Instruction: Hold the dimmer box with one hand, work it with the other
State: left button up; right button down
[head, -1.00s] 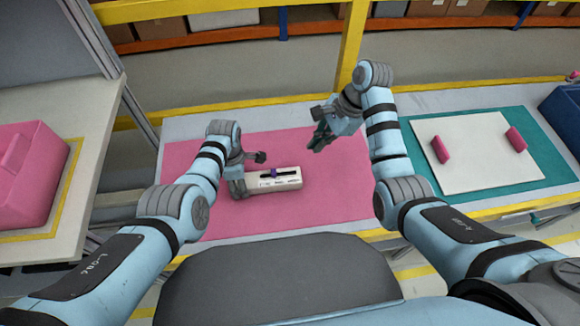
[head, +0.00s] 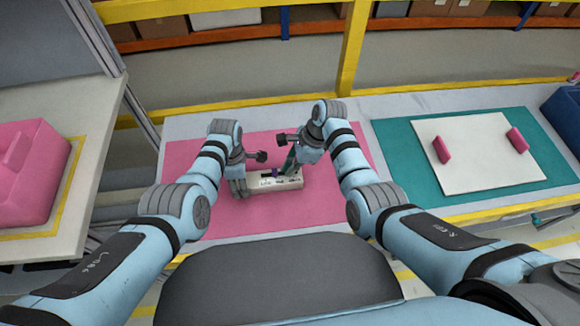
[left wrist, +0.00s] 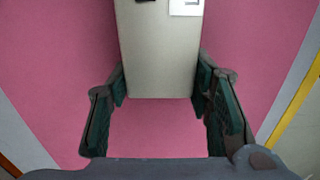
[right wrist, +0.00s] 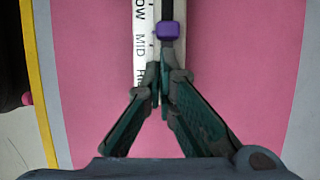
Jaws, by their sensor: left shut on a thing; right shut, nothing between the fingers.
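The dimmer box (head: 277,187) is a long whitish block lying on the pink mat. It also shows in the left wrist view (left wrist: 160,55). Its top has a dark slot, a purple slider knob (right wrist: 168,31) and printed words, of which MID is readable. My left gripper (head: 240,187) is shut on the box's left end, one finger on each side. My right gripper (right wrist: 163,84) is shut and empty. Its fingertips are over the slot, beside the knob on the right-end side, with a small gap visible in the right wrist view. The last word is partly hidden by the fingers.
The pink mat (head: 335,205) is clear around the box. To the right, a teal mat (head: 400,150) bears a white board (head: 475,165) with two pink blocks. A yellow post (head: 350,50) stands behind the table. A pink bin (head: 35,185) is at far left.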

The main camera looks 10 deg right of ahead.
aim_at(276, 173)
jog(key=shift+a, duration=0.15)
jog(key=shift+a, duration=1.8)
jog(key=shift+d, duration=0.15)
jog(key=d, duration=0.2)
jog(key=d+r, duration=0.1)
jog(key=d, duration=0.1)
jog(key=shift+w+d, duration=0.1)
jog(key=shift+d, duration=0.1)
pick_arm(q)
jog(key=o, duration=1.6)
pick_arm(e)
jog(key=v, duration=0.9)
jog(key=shift+a, duration=0.1)
